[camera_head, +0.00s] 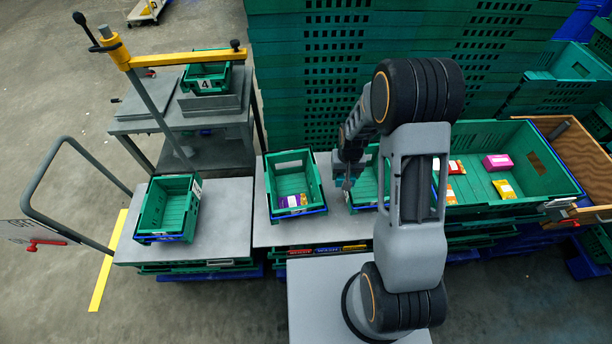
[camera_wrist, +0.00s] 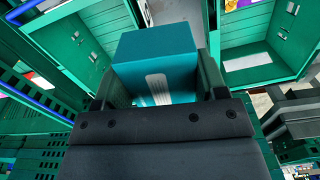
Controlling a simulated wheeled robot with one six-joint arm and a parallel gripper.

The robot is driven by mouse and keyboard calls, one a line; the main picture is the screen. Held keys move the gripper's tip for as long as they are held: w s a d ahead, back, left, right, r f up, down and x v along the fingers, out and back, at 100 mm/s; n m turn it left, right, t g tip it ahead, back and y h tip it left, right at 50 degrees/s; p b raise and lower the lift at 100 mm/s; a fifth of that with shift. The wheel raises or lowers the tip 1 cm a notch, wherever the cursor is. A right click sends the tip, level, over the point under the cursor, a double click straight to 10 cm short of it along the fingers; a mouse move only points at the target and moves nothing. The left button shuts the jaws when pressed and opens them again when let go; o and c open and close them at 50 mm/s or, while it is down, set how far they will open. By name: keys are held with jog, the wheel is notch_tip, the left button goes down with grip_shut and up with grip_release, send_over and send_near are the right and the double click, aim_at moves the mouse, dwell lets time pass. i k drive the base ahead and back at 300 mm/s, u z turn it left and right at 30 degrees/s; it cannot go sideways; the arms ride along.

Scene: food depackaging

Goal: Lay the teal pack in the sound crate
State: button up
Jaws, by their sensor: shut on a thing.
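My gripper (camera_wrist: 160,80) is shut on a teal box-shaped pack (camera_wrist: 155,55) with a white label, seen between the fingers in the wrist view. In the head view my gripper (camera_head: 347,182) hangs over the left side of a green crate (camera_head: 361,205), partly hidden by my arm. Left of it stands a green crate (camera_head: 291,161) with a purple pack (camera_head: 292,201) at its near end. Farther left a green crate (camera_head: 166,183) looks empty. I cannot tell which crate is the sound one.
A large green crate (camera_head: 545,160) at right holds several packs, including a pink box (camera_head: 497,161). A crate marked 4 (camera_head: 205,86) stands on a bench under a yellow-armed post (camera_head: 185,57). Tall green crate stacks (camera_head: 310,75) rise behind. A bare tabletop strip (camera_head: 228,215) separates the left crates.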

aim_at(292, 185)
jog(key=k, duration=1)
jog(key=u, duration=2.1)
jog(key=i, duration=1.15)
jog(key=z, duration=2.05)
jog(key=i, duration=0.5)
jog(key=z, duration=0.05)
